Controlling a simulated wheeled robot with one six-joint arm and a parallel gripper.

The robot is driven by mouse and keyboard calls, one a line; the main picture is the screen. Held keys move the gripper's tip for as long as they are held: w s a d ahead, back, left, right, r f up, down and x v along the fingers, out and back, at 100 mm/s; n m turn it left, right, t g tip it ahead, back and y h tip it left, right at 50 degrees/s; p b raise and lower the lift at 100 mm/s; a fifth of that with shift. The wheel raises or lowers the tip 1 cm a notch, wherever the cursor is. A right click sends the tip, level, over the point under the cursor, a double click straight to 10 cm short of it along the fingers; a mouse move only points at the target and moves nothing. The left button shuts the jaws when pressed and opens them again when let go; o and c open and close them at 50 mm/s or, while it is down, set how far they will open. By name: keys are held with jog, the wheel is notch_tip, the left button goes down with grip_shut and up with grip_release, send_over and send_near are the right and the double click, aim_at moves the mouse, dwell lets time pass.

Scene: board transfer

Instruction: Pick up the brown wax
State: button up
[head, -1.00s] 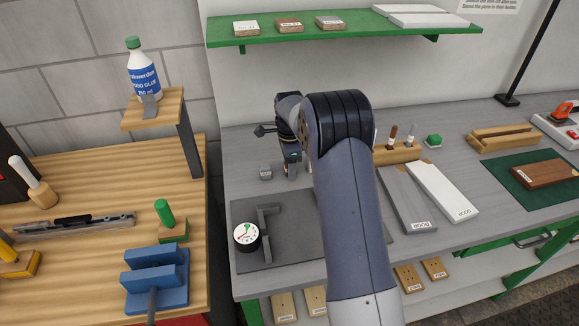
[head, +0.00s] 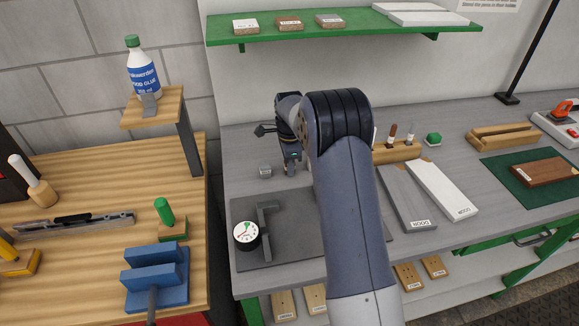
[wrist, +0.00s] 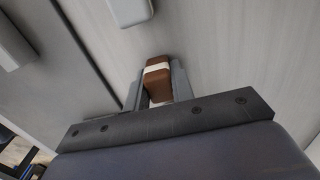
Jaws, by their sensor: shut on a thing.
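The brown wax (wrist: 157,82) is a small brown block with a pale band around it. In the wrist view it sits between the two grey fingers of my gripper (wrist: 157,88), which is shut on it. In the head view my gripper (head: 290,167) is at the back of the grey bench, partly behind my own arm, and the wax cannot be made out there. Whether the wax touches the bench is not clear.
A small grey block (head: 265,171) stands just left of my gripper. A dark plate (head: 290,250) with a dial gauge (head: 246,235) lies in front. A wooden holder (head: 400,153) with sticks and two boards (head: 440,190) are to the right. A green shelf (head: 350,28) hangs above.

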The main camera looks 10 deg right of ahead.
notch_tip(320, 180, up, 10)
jog(key=shift+r+b, duration=0.1)
jog(key=shift+b, duration=0.5)
jog(key=o, duration=0.4)
jog(key=c, duration=0.3)
